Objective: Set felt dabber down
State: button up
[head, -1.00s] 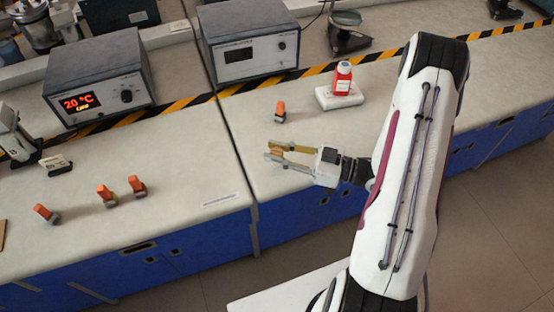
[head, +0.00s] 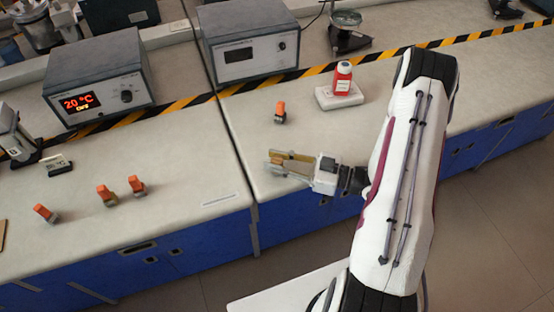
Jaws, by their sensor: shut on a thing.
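My gripper (head: 274,161) is over the front edge of the right bench (head: 305,128), with its fingers pointing left. It is shut on a tan-brown piece, taken to be the felt dabber (head: 292,155), which shows only as a small strip along the fingers. The fingers hide part of it. I cannot tell whether it touches the bench top.
An orange-topped small object (head: 280,112) stands behind my gripper. Several more orange-topped objects (head: 106,196) are on the left bench. Bench top left of my gripper is clear.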

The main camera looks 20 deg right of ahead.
jog(key=shift+f, duration=0.1)
jog(key=o, duration=1.1)
jog(key=shift+c, duration=0.2)
jog(key=shift+r+v, duration=0.1)
jog(key=shift+v, duration=1.85)
jog(key=shift+r+v, duration=0.15)
jog(key=shift+v, duration=1.85)
jog(key=shift+w, duration=0.2)
